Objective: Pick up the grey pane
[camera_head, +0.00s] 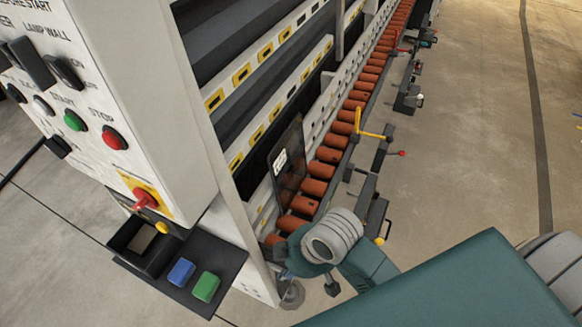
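The grey pane (290,183) is a dark, see-through sheet with a white label near its upper left edge. It stands upright, slightly tilted, at the near end of the washer, with its lower edge at the row of orange rollers (318,170). My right arm comes in from the lower right, and its wrist is just below the pane in the picture. My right gripper (310,279) is mostly hidden behind the wrist, so its fingers and any contact with the pane cannot be made out. My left gripper is not in view.
A white control panel (150,120) with buttons and a red switch stands at left. Below it, a dark tray (225,262) holds a blue block (181,272) and a green block (206,286). A yellow handle (370,135) and brackets jut out right of the rollers. Floor at right is clear.

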